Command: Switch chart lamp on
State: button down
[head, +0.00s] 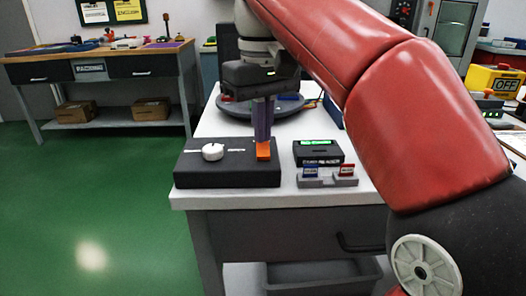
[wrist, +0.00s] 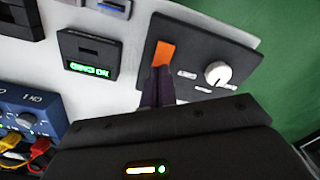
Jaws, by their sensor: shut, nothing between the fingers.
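A black control box (head: 225,178) sits at the front left of the white table. It bears a white round knob (head: 212,152) and an orange switch piece (head: 263,151). In the wrist view the box (wrist: 196,43), the knob (wrist: 217,74) and the orange piece (wrist: 164,54) show too. No readable label tells which control is the chart lamp. My gripper (head: 262,138) points down at the orange piece, shut and empty. In the wrist view its fingertips (wrist: 157,74) are right at the orange piece's near end; whether they touch it I cannot tell.
Right of the box stand a black device with a green display (head: 318,152) and a grey holder with blue and red pieces (head: 327,182). A round dark platform (head: 285,106) lies behind my gripper. A yellow box reading OFF (head: 494,82) is far right. Green floor is open at left.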

aim_at(263, 145)
jog(key=shift+f+b, duration=0.35)
jog(key=shift+f, duration=0.15)
jog(key=shift+r, duration=0.15)
notch_tip(263, 145, up, 5)
jog(key=p, duration=0.5)
jog(key=shift+r+p, duration=0.4)
jog(key=shift+r, duration=0.5)
